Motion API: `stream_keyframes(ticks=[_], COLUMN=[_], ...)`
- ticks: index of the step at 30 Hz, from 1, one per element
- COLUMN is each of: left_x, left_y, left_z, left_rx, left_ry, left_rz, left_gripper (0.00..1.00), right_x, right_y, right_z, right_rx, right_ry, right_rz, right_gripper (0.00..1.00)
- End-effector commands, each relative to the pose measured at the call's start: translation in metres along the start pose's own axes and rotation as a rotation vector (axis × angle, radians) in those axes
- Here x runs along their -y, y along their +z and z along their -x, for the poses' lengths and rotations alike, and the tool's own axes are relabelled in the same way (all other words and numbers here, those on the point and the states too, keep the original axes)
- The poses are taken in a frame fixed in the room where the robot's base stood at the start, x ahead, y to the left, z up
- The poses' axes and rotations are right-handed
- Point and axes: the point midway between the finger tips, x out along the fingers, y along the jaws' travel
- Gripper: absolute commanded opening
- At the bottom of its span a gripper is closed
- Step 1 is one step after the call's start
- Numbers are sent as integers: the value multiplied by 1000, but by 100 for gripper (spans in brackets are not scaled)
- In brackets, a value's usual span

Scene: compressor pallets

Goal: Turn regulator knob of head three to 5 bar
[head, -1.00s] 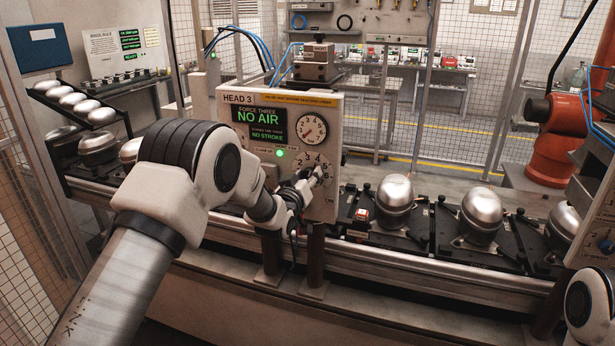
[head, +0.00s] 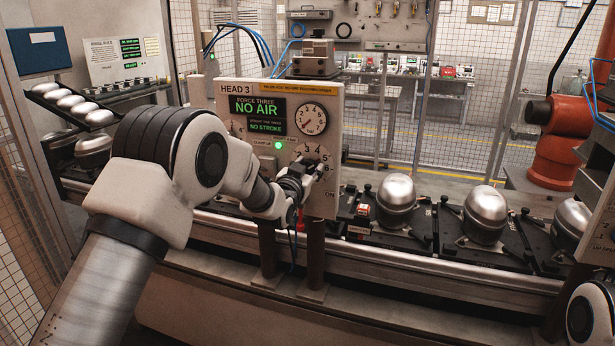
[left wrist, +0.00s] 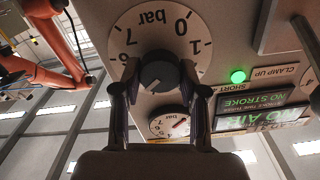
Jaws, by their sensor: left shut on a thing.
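The Head 3 panel (head: 226,98) stands on posts at the line, its display (head: 257,116) reading "FORCE THREE NO AIR" and "NO STROKE". Its dark regulator knob (left wrist: 158,75) sits in a white dial (left wrist: 130,30) marked in bar, also visible in the head view (head: 316,153). My left gripper (head: 311,172) is at this dial. In the left wrist view its two fingers (left wrist: 160,80) are shut on opposite sides of the knob. The knob's setting cannot be read clearly. The pressure gauge (head: 311,121) has its red needle pointing to the lower left. My right gripper is out of view.
A green lamp (head: 278,145) glows beside the dial. Silver compressors (head: 397,192) stand on black pallets along the conveyor rail (head: 420,268). An orange robot arm (head: 560,150) stands at the right. Blue hoses (head: 262,45) run above the panel.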

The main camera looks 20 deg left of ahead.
Motion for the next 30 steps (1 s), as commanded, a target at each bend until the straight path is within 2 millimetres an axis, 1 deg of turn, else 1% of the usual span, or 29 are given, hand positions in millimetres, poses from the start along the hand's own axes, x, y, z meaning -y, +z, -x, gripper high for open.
stream_keyframes(ticks=[1, 6, 12, 23, 24, 25, 30], left_x=[-1, -1, -1, -1, -1, -1, -1], left_y=[2, 1, 0, 0, 0, 0, 0], left_z=[0, 0, 0, 0, 0, 0, 0], left_rx=[-1, 0, 0, 1, 1, 1, 1], left_ry=[0, 0, 1, 1, 1, 1, 0], left_rz=[-25, -93, -127, -130, -130, -130, -129], left_gripper=[7, 7, 7, 7, 56, 67, 68], right_x=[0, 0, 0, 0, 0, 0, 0], right_y=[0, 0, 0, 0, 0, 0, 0], right_z=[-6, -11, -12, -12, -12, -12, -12], right_rx=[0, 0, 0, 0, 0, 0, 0], right_ry=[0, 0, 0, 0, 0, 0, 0], right_rz=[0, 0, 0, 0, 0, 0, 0], right_gripper=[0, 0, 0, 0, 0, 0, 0])
